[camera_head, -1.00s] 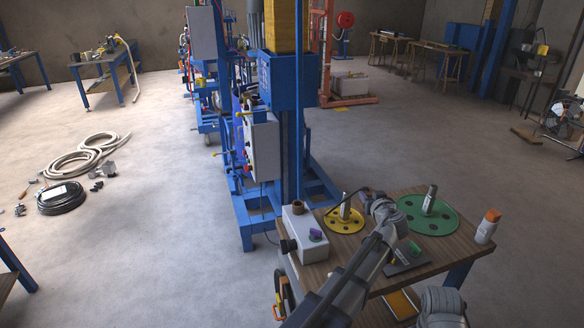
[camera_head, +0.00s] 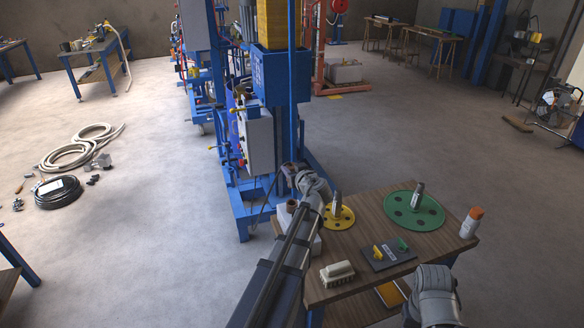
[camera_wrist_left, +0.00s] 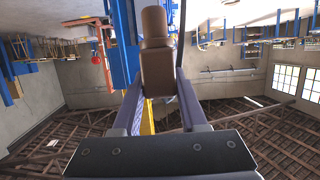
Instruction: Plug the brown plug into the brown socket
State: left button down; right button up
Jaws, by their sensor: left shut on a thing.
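The brown plug (camera_wrist_left: 156,50) is held between the two fingers of my left gripper (camera_wrist_left: 157,85) in the left wrist view. In the head view my left gripper (camera_head: 289,170) is beyond the table's left back corner, in front of the blue machine column, with the plug hardly distinguishable there. The brown socket (camera_head: 291,204) seems to be the brown ring on top of the white box (camera_head: 283,215), just below my left wrist in the picture. My left arm covers most of that box. I cannot tell the plug's height above the socket. My right gripper is out of view.
The wooden table (camera_head: 350,245) holds a yellow disc (camera_head: 338,221), a green disc (camera_head: 402,219), a white bottle with an orange cap (camera_head: 471,223), a dark plate with yellow and green parts (camera_head: 388,254) and a pale brush-like block (camera_head: 337,274). The blue machine (camera_head: 281,90) stands behind.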

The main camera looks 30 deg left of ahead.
pick_arm(q)
jog(key=shift+s+d+f, duration=0.1)
jog(key=shift+d, duration=0.05)
notch_tip(320, 180, down, 6)
jog(key=b, duration=0.5)
jog(key=shift+b, duration=0.4)
jog(key=shift+f+b, duration=1.85)
jog(key=shift+b, duration=0.2)
dwell(0.9)
jog(key=shift+c, duration=1.8)
grip_release()
jog(key=p+v, duration=0.2)
jog(key=v, duration=0.5)
jog(key=shift+s+d+r, duration=0.2)
jog(key=shift+s+d, duration=0.05)
jog(key=shift+d, duration=0.05)
jog(key=shift+f, duration=0.1)
